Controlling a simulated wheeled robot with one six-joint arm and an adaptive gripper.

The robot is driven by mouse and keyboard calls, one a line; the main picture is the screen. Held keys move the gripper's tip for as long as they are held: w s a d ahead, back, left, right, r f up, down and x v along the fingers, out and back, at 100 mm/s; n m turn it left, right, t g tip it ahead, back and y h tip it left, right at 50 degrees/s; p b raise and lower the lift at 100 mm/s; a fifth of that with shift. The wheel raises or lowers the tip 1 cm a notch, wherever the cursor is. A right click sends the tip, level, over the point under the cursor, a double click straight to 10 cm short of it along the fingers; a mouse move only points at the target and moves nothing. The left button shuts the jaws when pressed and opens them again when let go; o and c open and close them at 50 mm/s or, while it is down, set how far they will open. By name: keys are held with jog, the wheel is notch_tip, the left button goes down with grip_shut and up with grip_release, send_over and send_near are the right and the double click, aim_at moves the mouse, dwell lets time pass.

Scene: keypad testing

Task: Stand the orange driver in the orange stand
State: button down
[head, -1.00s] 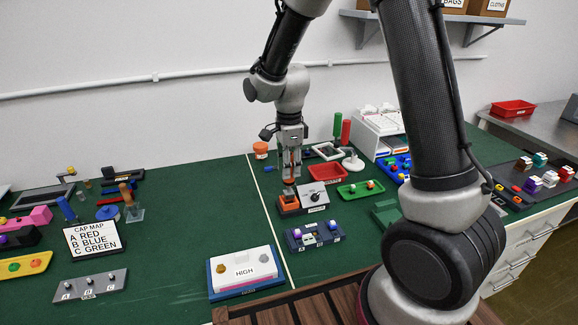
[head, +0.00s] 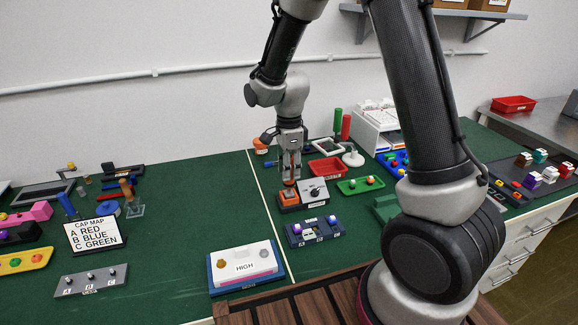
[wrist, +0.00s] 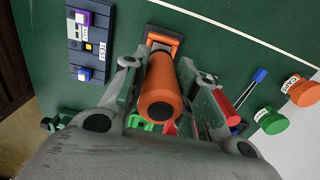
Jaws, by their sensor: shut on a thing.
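The orange driver (wrist: 166,88) is a thick orange cylinder with a dark round end facing the wrist camera. My gripper (wrist: 157,65) is shut on it, one finger on each side. The orange stand (wrist: 165,40) shows just beyond the driver in the wrist view. In the head view my gripper (head: 290,174) points down over the orange stand (head: 288,198), and the driver is mostly hidden between the fingers. The driver looks about upright. Its lower end is hidden, so I cannot tell whether it is inside the stand or just above it.
A grey box with a black knob (head: 314,190) stands close right of the stand. A dark switch panel (head: 313,231) lies in front. A red tray (head: 327,168) and a green tray (head: 360,185) lie to the right.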

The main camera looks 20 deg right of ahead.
jog(key=shift+f, duration=0.45)
jog(key=c, duration=1)
grip_release()
jog(key=shift+c, duration=0.2)
notch_tip(320, 180, up, 12)
